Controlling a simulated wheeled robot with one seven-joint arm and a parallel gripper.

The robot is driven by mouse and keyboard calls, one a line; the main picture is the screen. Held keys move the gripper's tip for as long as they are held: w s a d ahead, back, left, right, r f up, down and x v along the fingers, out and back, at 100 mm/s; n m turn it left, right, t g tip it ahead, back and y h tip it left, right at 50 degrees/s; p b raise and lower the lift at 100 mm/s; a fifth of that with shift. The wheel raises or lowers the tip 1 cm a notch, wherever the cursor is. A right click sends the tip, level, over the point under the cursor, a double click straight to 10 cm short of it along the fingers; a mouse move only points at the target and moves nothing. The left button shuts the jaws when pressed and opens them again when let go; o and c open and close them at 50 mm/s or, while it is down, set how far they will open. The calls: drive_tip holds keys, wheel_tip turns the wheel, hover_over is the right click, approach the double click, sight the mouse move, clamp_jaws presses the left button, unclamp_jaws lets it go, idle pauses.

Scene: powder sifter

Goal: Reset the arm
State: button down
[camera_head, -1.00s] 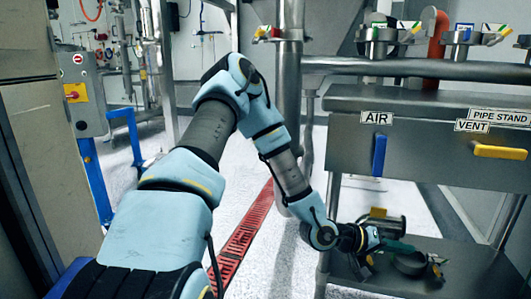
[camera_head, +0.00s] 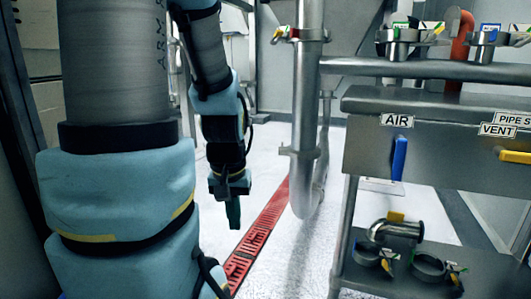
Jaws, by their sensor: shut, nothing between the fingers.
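My arm fills the left part of the head view, with its pale blue and grey links close to the camera. My gripper (camera_head: 233,212) hangs at the end of the arm and points down. It is over the white floor, just left of the red floor drain (camera_head: 262,237). Its dark green fingers are together, with nothing seen between them. It is apart from the steel bench and shelf on the right.
A vertical steel pipe (camera_head: 306,110) stands right of my gripper. The steel bench (camera_head: 365,143) with a blue AIR handle (camera_head: 399,157) is at the right. Its lower shelf (camera_head: 352,278) holds a metal pipe piece (camera_head: 398,230) and clamps (camera_head: 429,266). White floor is free around the drain.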

wheel_tip(320, 180, up, 31)
drive_tip(key=p, duration=3)
drive_tip(key=shift+w+f, duration=0.15)
